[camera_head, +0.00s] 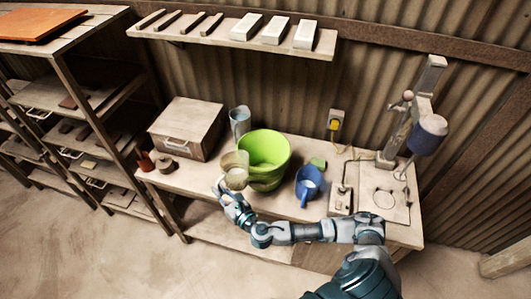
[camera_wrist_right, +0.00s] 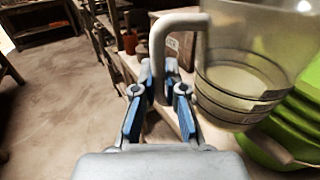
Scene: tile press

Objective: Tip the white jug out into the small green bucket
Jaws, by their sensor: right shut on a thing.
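A see-through, pale jug (camera_head: 235,166) is beside the left side of the green bucket (camera_head: 268,148) on the bench. In the right wrist view the jug (camera_wrist_right: 250,50) has a grey handle (camera_wrist_right: 172,20) and something pale low inside. My right gripper (camera_head: 222,189) is shut on this handle; its blue-padded fingers (camera_wrist_right: 158,98) flank it. The jug looks close to upright, and its base partly hides the bucket. The bucket is open at the top, and its ridged wall (camera_wrist_right: 290,120) shows beside the jug. I cannot tell whether they touch. My left gripper is out of view.
A blue jug (camera_head: 308,184) and a green block (camera_head: 318,163) stand right of the bucket. A grey jug (camera_head: 239,122) stands behind, a drawer box (camera_head: 186,128) to the left. A press (camera_head: 415,120) is at the bench's right end; a shelf (camera_head: 190,38) hangs above.

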